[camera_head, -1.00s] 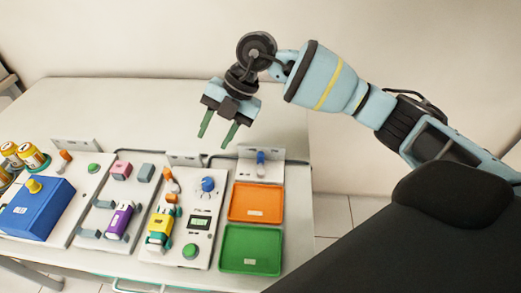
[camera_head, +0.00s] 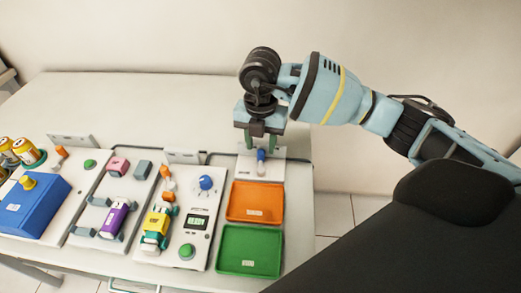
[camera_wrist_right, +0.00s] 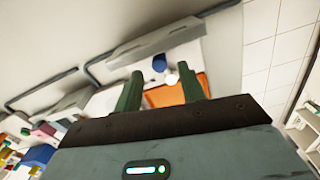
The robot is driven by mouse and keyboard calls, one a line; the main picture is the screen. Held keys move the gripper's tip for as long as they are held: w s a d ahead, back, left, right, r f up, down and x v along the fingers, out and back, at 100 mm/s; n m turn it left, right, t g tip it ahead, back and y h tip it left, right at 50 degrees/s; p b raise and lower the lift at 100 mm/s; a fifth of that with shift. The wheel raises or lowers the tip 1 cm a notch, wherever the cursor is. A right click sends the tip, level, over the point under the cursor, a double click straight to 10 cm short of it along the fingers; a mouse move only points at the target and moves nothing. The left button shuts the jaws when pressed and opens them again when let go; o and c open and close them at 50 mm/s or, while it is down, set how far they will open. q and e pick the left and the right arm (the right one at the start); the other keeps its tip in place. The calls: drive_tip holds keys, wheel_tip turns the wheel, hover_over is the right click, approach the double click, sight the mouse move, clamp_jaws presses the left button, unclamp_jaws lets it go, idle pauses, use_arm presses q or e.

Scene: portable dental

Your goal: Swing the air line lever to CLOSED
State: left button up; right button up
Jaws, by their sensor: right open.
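A small lever with a blue handle (camera_head: 261,161) stands on a white plate behind the orange tray; I cannot read any OPEN or CLOSED mark by it. In the right wrist view its blue part (camera_wrist_right: 159,63) shows between and beyond my fingertips. My right gripper (camera_head: 260,145) is open and empty, its green fingers pointing down just above and behind the lever. The fingers also show in the right wrist view (camera_wrist_right: 160,80), spread apart with nothing held. Whether they touch the lever I cannot tell. My left gripper is out of view.
The orange tray (camera_head: 257,186) and green tray (camera_head: 223,252) lie in front of the lever. To the left are a panel with a blue knob (camera_head: 206,183), a purple cartridge (camera_head: 115,221) and a blue box (camera_head: 15,214). The table behind is bare.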

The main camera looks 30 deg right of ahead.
sight(261, 152)
drive_tip(key=shift+f, duration=1.55)
clamp_jaws()
